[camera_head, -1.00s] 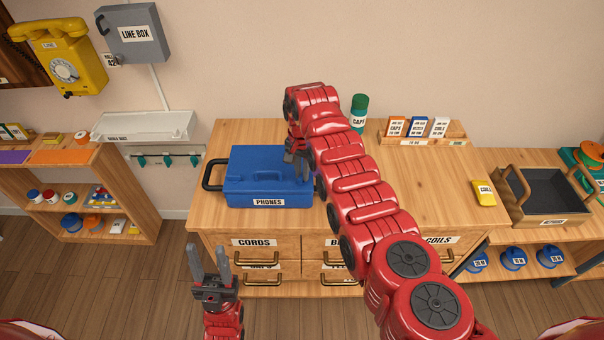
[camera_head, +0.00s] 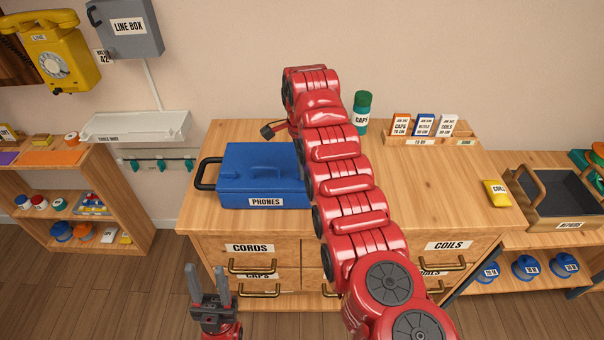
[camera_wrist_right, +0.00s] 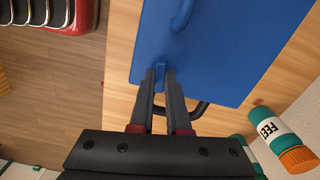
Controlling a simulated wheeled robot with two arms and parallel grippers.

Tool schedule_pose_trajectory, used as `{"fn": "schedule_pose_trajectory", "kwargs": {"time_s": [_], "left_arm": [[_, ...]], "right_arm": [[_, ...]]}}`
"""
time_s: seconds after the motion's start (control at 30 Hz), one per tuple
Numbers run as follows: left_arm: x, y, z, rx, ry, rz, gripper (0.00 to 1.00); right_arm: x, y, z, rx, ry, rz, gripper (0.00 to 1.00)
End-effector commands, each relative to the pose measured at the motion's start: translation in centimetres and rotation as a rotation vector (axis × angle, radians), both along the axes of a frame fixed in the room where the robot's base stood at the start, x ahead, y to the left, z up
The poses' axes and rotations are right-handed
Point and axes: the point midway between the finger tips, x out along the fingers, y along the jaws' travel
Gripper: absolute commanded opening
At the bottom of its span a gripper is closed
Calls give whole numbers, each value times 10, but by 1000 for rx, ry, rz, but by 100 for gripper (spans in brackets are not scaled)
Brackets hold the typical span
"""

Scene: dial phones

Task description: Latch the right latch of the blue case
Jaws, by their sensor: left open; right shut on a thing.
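The blue case (camera_head: 262,160) labelled PHONES lies closed on the wooden cabinet in the head view; my right arm covers its right end. In the right wrist view the case (camera_wrist_right: 215,50) fills the upper middle. There my right gripper (camera_wrist_right: 160,72) is at the case's edge, its two fingers close together on a small blue latch (camera_wrist_right: 160,68). Whether the latch is fastened I cannot tell. In the head view my right gripper is hidden behind its arm. My left gripper (camera_head: 208,282) is open and empty, low in front of the cabinet.
A black carrying handle (camera_head: 205,172) sticks out at the case's left end. A FEE bottle (camera_wrist_right: 270,130) shows in the wrist view.

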Motion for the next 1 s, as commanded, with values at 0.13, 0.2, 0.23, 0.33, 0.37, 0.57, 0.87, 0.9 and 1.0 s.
{"fn": "schedule_pose_trajectory", "kwargs": {"time_s": [0.13,0.2,0.23,0.33,0.37,0.57,0.87,0.9,1.0], "left_arm": [[0,0,-9,0,0,0,45],[0,0,-11,0,0,0,45],[0,0,-12,0,0,0,45],[0,0,-14,0,0,0,45],[0,0,-14,0,0,0,45],[0,0,-15,0,0,0,45],[0,0,-15,0,0,0,45],[0,0,-15,0,0,0,45],[0,0,-15,0,0,0,45]], "right_arm": [[-1,1,-2,1,2,-85,0],[-1,1,-2,0,3,-118,0],[-1,1,-2,-1,4,-131,0],[-1,1,-1,0,3,-165,0],[-1,1,-1,0,2,-173,0],[0,0,0,0,0,-204,0],[0,0,0,0,0,-209,0],[0,0,0,0,0,-208,0],[0,0,0,0,0,-208,21]]}}
